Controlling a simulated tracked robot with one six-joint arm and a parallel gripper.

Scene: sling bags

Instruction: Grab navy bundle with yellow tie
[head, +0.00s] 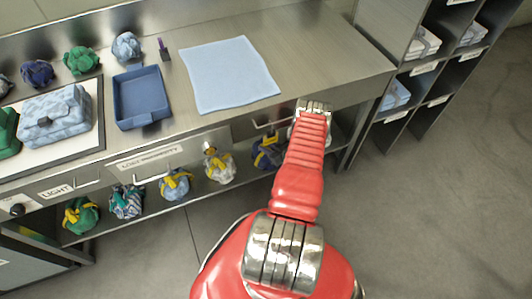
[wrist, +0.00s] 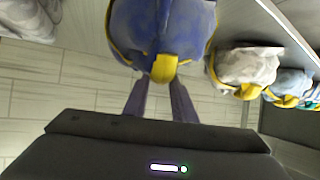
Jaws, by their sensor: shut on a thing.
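The navy bundle with a yellow tie (head: 267,152) sits on the lower shelf under the counter, at the right end of a row of bundles. In the wrist view the navy bundle (wrist: 160,25) fills the top middle, with its yellow tie end (wrist: 164,68) hanging between my fingertips. My gripper (wrist: 160,86) is shut on the bundle, its two dark fingers reaching to its tied side. The fingertips are partly hidden against the bundle. In the head view my red arm hides the gripper and part of the bundle's right side.
A white bundle (head: 220,165) stands just left of the navy one; a light blue bundle (head: 175,185) is farther left. The counter edge (head: 330,98) overhangs the shelf. A blue tray (head: 142,97) and light blue cloth (head: 230,75) lie on the counter. Open floor lies at right.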

